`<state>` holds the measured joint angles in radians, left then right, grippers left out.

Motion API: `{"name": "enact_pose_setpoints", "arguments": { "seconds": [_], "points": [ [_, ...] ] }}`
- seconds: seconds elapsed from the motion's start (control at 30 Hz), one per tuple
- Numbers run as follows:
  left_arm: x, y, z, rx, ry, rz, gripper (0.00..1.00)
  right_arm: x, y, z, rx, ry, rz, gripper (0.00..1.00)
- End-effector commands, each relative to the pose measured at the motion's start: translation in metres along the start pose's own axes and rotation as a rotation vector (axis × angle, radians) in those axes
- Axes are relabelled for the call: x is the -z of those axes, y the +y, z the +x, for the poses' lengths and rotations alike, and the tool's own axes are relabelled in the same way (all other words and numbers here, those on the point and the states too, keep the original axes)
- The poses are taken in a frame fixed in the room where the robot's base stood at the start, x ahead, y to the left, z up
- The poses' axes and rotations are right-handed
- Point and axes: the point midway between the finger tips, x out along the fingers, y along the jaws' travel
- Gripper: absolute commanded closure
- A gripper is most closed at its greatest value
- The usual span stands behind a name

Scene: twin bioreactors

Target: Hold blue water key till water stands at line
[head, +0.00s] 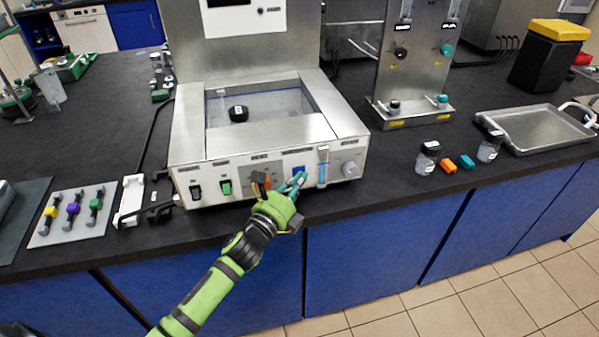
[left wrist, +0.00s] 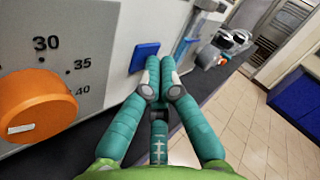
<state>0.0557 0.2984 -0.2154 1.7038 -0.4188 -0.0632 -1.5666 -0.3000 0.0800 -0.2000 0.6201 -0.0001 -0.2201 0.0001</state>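The blue water key (head: 298,169) is on the front panel of the white-and-steel bath unit (head: 225,195). It also shows in the left wrist view (left wrist: 143,56) as a blue square on the panel. My left gripper (head: 301,178) is at the panel with its teal fingers together and nothing between them. In the left wrist view its fingertips (left wrist: 160,62) are just right of the key; I cannot tell whether they touch it. A clear upright level tube (head: 322,166) stands right of the key; its water level and line are too small to read. My right gripper is not in view.
An orange dial (left wrist: 35,105) is left of the key, and a grey knob (head: 350,169) is right of the tube. A black-topped object (head: 238,114) is in the basin. Bottles (head: 427,158) and a steel tray (head: 540,128) stand to the right.

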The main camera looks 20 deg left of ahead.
Motion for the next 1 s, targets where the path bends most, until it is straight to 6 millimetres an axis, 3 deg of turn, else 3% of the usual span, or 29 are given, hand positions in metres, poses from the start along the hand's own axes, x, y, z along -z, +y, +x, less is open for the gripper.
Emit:
{"name": "enact_pose_setpoints", "arguments": {
  "seconds": [0.63, 1.0],
  "points": [
    [0.0, 0.0, 0.0, -0.001, -0.001, 0.0, 1.0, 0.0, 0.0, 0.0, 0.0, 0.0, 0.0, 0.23],
    [0.008, -0.008, -0.011, -0.001, 0.0, -0.001, 1.0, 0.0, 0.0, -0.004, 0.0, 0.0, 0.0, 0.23]
  ]
}}
